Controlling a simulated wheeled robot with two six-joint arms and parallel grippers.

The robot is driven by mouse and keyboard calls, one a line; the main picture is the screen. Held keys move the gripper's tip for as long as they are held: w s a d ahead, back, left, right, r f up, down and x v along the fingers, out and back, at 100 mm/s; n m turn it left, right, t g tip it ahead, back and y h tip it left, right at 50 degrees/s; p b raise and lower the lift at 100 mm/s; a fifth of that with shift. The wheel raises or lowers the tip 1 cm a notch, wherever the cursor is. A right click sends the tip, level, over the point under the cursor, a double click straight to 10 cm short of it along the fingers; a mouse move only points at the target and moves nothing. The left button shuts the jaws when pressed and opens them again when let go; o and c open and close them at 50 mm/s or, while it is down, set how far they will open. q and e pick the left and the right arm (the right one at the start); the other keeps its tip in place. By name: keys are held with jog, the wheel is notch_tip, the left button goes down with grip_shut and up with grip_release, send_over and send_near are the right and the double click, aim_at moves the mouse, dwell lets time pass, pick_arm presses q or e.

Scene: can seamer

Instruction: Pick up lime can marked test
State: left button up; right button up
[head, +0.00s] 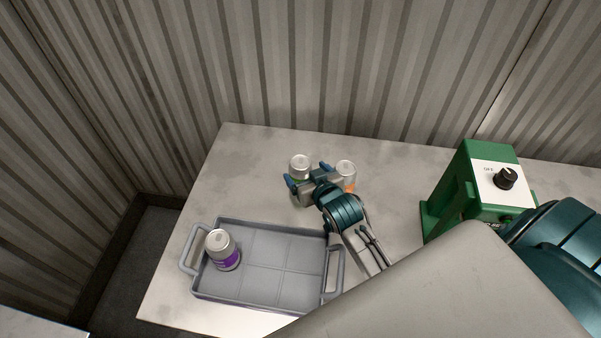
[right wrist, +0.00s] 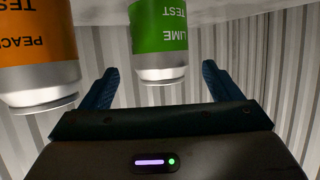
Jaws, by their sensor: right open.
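The lime can (head: 299,163) stands on the table towards the back, with a silver top and a green side. In the right wrist view the lime can (right wrist: 158,38) shows upside down, with "LIME TEST" on its green label. My right gripper (head: 308,176) is open and empty, its blue fingers pointing at the lime can. In the right wrist view the can's end appears between the two fingers, with a gap on each side. My left gripper is not in view.
An orange peach can (head: 347,168) stands close to the right of the lime can. A grey tray (head: 265,270) in front holds a purple can (head: 222,250) at its left. A green machine (head: 467,190) with a black knob stands at the right. A corrugated wall is behind the table.

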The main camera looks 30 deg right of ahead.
aim_at(300, 166)
jog(key=p+x, duration=0.1)
jog(key=x, duration=0.2)
jog(key=shift+w+r+p, duration=0.1)
jog(key=shift+w+p, duration=0.1)
jog(key=shift+p, duration=0.15)
jog(key=shift+w+f, duration=0.4)
jog(key=shift+w, duration=0.15)
jog(key=shift+s, duration=0.1)
jog(key=c, duration=1.2)
jog(key=shift+r, duration=0.1)
jog(key=shift+c, duration=0.4)
jog(key=shift+r, duration=0.1)
